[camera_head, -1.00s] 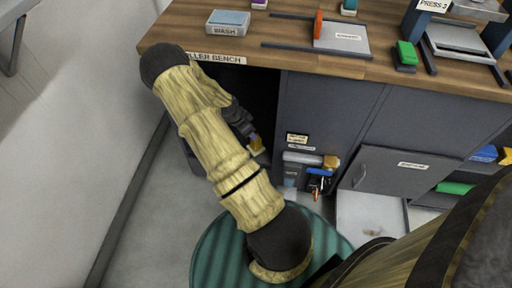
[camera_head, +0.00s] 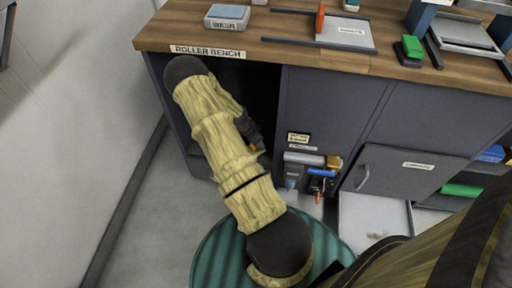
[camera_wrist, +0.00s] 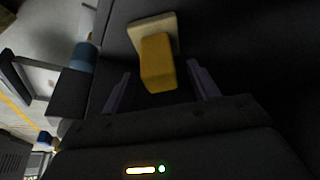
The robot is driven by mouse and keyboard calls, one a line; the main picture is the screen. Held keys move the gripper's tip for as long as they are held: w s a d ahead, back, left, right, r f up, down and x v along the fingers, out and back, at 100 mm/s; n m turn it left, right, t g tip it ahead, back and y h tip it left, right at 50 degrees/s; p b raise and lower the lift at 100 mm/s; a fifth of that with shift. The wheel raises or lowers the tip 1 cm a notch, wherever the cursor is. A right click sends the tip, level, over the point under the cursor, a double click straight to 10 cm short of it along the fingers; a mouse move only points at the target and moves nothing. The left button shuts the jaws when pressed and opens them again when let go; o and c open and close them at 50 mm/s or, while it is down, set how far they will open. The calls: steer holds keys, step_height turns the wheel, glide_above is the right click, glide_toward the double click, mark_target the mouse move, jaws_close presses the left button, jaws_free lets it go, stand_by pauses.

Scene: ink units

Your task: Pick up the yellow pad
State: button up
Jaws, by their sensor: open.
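The yellow pad (camera_wrist: 157,62) shows in the wrist view as a yellow block on a cream-coloured base (camera_wrist: 152,26). It is inside the dark opening under the bench. My gripper (camera_wrist: 160,88) is open, with one purple-grey finger on each side of the yellow block's near end. I cannot tell whether either finger touches it. In the head view my arm reaches into the dark opening and hides most of my gripper; only a small yellow-orange bit (camera_head: 256,149) shows near it.
The roller bench (camera_head: 208,52) has a wooden top holding a wash box (camera_head: 227,17) and a green pad (camera_head: 412,46). Right of the opening is a closed grey panel (camera_head: 330,110). Below it hang several tools (camera_head: 310,168). A blue cylinder (camera_wrist: 84,57) stands left in the wrist view.

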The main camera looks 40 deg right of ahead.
steer(key=x, duration=0.3)
steer(key=shift+f+b, duration=0.1)
steer(key=shift+b, duration=0.3)
steer(key=c, duration=1.2)
steer(key=shift+o, duration=0.2)
step_height(320, 180, up, 10)
steer(key=p, duration=0.3)
steer(key=shift+p, duration=0.4)
